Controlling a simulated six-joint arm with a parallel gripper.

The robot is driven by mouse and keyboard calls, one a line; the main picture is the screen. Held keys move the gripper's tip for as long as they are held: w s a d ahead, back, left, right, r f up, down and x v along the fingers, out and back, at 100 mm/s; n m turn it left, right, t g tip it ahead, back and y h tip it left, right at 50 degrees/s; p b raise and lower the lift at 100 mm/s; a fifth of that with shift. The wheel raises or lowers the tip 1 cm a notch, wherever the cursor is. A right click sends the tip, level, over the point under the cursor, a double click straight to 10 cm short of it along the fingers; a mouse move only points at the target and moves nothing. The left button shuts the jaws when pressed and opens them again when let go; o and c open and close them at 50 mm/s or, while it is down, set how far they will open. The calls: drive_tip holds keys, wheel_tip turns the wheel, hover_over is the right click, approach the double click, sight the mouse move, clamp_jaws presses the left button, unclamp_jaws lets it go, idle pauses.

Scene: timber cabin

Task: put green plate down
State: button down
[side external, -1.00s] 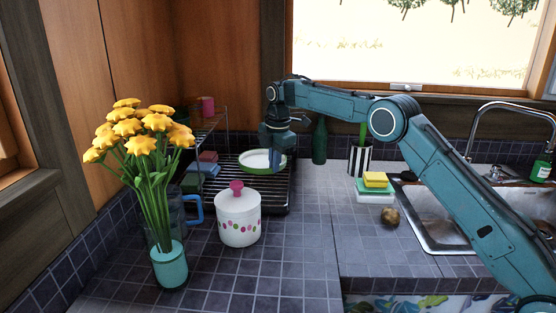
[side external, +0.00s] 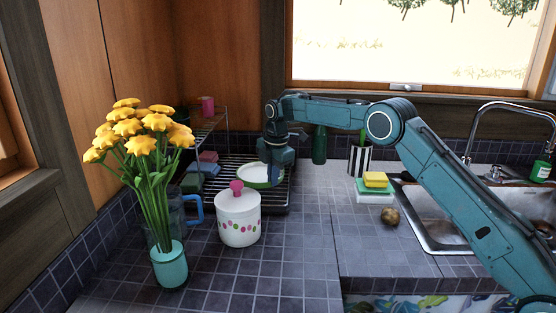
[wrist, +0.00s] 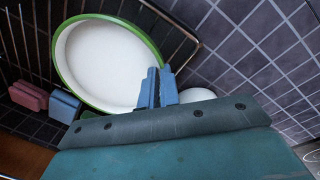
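The green plate (side external: 258,173), green-rimmed with a white inside, is at the dish rack (side external: 273,204) behind the white canister. In the wrist view the plate (wrist: 105,60) fills the upper left, above the rack's wires. My gripper (side external: 275,180) is at the plate's near right edge. In the wrist view its blue fingers (wrist: 158,88) are close together on the plate's rim. The plate looks close to level, low over the rack; I cannot tell whether it touches the wires.
The white canister (side external: 239,221) with a pink knob stands just in front of the rack. A vase of yellow flowers (side external: 168,264) is at the left. A wire shelf (side external: 212,122) stands behind left. A green bottle (side external: 319,145) is to the right.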

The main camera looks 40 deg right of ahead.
drive_tip(key=shift+f, duration=1.75)
drive_tip(key=shift+f, duration=0.1)
drive_tip(key=c, duration=1.6)
unclamp_jaws()
drive_tip(key=shift+f, duration=0.1)
drive_tip(key=shift+c, duration=0.2)
drive_tip(key=shift+r, duration=0.2)
drive_tip(key=r, duration=0.4)
drive_tip(key=s+r, duration=0.1)
drive_tip(key=r, duration=0.7)
drive_tip(key=shift+s, duration=0.2)
